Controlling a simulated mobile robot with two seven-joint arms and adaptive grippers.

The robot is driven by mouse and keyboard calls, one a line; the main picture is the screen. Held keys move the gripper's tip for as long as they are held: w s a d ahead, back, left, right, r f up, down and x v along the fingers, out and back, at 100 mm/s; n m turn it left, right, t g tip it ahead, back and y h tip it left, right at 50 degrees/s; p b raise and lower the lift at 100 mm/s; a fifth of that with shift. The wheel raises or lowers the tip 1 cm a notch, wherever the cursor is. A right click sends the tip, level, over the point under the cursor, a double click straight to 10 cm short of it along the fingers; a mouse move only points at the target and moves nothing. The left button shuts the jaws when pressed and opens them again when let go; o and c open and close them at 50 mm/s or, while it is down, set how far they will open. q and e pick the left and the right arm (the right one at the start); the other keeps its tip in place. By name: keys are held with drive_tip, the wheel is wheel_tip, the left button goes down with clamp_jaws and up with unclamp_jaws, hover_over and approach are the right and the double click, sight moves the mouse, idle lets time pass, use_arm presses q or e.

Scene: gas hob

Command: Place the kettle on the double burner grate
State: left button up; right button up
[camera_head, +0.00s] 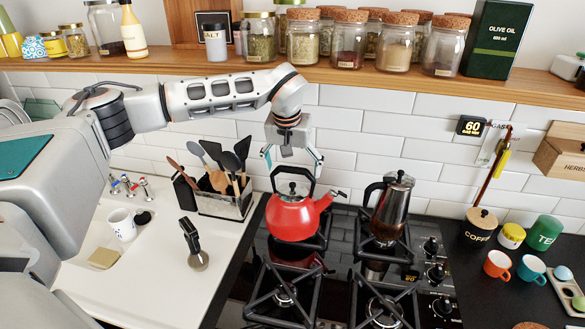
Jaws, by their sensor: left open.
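The red kettle (293,216) stands upright over the back-left burner of the gas hob, with its spout to the right and its black handle arched on top. I cannot tell whether a finger touches the handle. The burner under the kettle is hidden. My right gripper is out of view.
A moka pot (390,206) stands on the back-right grate, close to the kettle. The front burners are clear. A utensil holder (226,203) stands left of the hob; cups and canisters are at the right. A shelf (200,67) with jars spans the wall behind my arm.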

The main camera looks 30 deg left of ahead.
use_arm(q)
drive_tip(key=v, duration=0.7)
drive_tip(key=shift+r+b, duration=0.2)
drive_tip(key=shift+b, duration=0.1)
